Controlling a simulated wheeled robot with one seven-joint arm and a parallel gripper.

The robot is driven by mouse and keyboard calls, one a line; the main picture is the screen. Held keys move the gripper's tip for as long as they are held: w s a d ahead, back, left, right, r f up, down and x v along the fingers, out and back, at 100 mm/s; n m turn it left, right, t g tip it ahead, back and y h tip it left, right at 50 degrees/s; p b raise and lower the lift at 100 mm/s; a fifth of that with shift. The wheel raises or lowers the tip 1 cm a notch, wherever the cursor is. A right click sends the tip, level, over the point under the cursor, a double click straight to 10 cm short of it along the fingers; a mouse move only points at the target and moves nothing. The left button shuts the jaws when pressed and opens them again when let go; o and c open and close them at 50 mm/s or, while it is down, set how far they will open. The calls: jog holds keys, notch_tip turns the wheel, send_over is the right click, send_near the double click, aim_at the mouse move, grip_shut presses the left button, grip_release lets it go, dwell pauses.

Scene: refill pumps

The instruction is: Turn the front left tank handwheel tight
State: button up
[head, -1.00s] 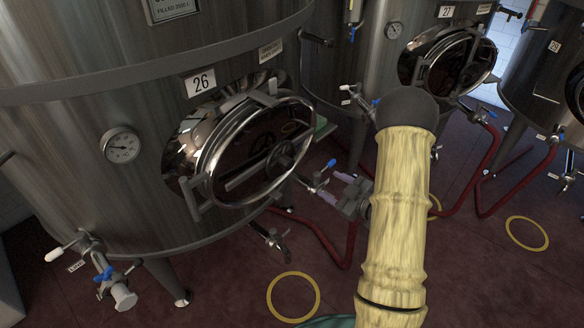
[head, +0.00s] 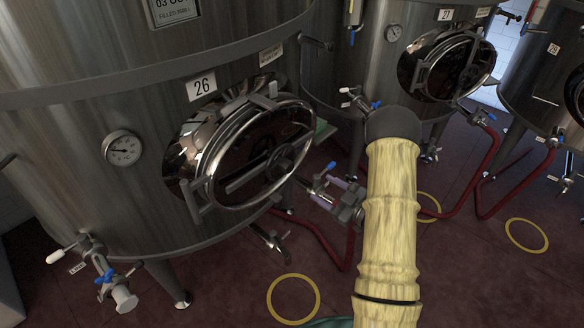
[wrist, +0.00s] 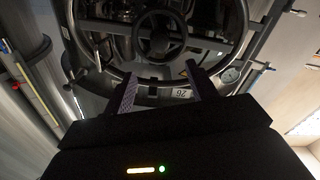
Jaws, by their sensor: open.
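The front left tank (head: 60,140), numbered 26, has an oval steel hatch with a dark handwheel (head: 280,161) at its centre, on a crossbar. In the wrist view the handwheel (wrist: 163,53) shows as a dark ring with spokes, upside down with the tank's number plate. My gripper (head: 332,190) is open and empty, to the right of the hatch and apart from the wheel. In the wrist view its two fingers (wrist: 161,72) are spread and point towards the hatch, with the wheel beyond the gap between them.
A valve (head: 103,272) with a blue handle sticks out at the tank's lower left. Tank 27 (head: 350,75) stands behind at the right. Red hoses (head: 480,170) run to the floor. Yellow rings (head: 293,299) mark the dark red floor, which has clear room in front.

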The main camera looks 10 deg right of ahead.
aim_at(291, 169)
jog(key=p+x, duration=0.3)
jog(key=x, duration=1)
jog(key=shift+w+a, duration=0.15)
jog(key=shift+a, duration=0.05)
grip_shut()
